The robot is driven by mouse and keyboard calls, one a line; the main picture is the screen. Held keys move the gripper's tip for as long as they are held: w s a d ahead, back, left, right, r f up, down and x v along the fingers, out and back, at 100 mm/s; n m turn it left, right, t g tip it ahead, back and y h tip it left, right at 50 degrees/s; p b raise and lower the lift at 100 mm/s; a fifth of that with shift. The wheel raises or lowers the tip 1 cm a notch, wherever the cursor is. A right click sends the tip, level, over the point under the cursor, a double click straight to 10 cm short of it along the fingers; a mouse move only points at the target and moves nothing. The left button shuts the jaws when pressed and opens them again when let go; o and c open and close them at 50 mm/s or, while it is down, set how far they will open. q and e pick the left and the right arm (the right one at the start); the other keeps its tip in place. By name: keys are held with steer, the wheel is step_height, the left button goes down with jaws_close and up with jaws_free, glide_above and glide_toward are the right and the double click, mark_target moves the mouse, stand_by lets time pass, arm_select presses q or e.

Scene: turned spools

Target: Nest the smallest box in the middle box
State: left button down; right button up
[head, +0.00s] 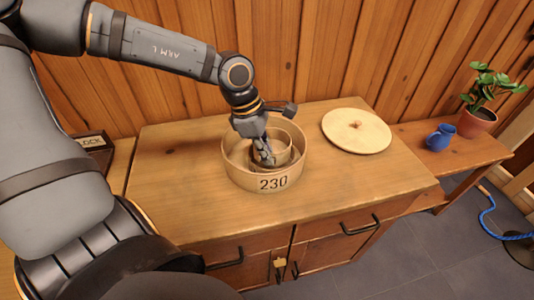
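A large round wooden box (272,183) marked 230 stands open on the cabinet top. A smaller round box (288,139), seemingly the middle one, sits inside it with its rim showing. My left gripper (266,158) points down into these boxes, its fingers within the smaller rim. A low, small round edge shows around the fingertips and may be the smallest box, but the gripper hides most of it. I cannot tell whether the fingers grip it. My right gripper is not in view.
A round wooden lid (356,131) with a small knob lies to the right on the cabinet top (180,190). A blue mug (439,138) and a potted plant (478,121) stand on a lower side bench. A wooden plank wall is close behind. The cabinet top's left side is clear.

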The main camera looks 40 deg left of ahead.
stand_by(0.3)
arm_select(q)
steer(key=shift+f+b, duration=0.2)
steer(key=shift+b, duration=0.15)
steer(key=c, duration=1.4)
jaws_free()
steer(key=shift+c, duration=0.2)
steer(key=shift+o, duration=0.4)
steer(key=o, duration=0.3)
steer(key=shift+r, duration=0.15)
